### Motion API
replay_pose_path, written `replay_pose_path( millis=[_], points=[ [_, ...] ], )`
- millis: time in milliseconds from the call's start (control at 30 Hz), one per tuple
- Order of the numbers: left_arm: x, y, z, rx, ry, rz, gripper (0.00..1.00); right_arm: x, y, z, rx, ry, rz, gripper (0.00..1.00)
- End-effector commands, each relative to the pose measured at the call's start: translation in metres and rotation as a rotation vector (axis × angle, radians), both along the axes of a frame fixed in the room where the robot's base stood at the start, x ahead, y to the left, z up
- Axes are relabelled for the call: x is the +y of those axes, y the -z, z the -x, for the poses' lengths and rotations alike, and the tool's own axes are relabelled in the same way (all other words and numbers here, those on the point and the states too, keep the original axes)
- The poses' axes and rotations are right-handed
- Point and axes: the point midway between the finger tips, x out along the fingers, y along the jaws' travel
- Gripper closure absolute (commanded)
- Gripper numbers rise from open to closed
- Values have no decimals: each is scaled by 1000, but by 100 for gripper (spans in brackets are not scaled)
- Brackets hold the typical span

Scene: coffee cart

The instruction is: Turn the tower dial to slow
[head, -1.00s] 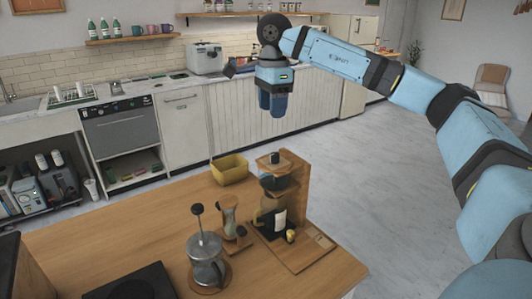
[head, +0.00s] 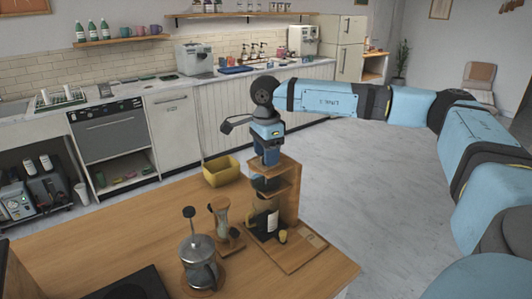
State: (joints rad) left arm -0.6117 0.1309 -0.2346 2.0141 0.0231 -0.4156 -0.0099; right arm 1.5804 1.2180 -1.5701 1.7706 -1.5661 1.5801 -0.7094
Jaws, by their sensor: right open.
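The wooden tower (head: 289,188) stands on a wooden board at the right part of the near table. It has a dark vessel in its upper shelf and a glass vessel below. A small yellow-topped piece (head: 283,237) sits low at its front; I cannot tell if this is the dial. My right gripper (head: 268,159) points down at the tower's top, with its fingertips close to or overlapping the top shelf. It is open, and I see nothing between its fingers. It hides the dark knob on top, and contact cannot be told. My left gripper is out of view.
A French press (head: 199,264) and an hourglass-shaped glass (head: 222,219) stand left of the tower. A yellow bin (head: 221,171) sits behind them. A dark flat plate (head: 133,285) lies at the front. The table's left middle is clear.

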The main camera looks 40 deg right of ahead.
Motion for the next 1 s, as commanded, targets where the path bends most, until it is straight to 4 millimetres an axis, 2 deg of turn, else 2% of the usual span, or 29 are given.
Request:
replay_pose_path(
  millis=[267,500,767,1000],
  points=[
    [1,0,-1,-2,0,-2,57,0,2,0,0,0,-1,47],
    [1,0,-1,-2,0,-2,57,0,2,0,0,0,-1,97],
    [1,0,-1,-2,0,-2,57,0,2,0,1,19,0,97],
    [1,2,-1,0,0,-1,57,1,3,0,2,124,-2,97]
  ],
)
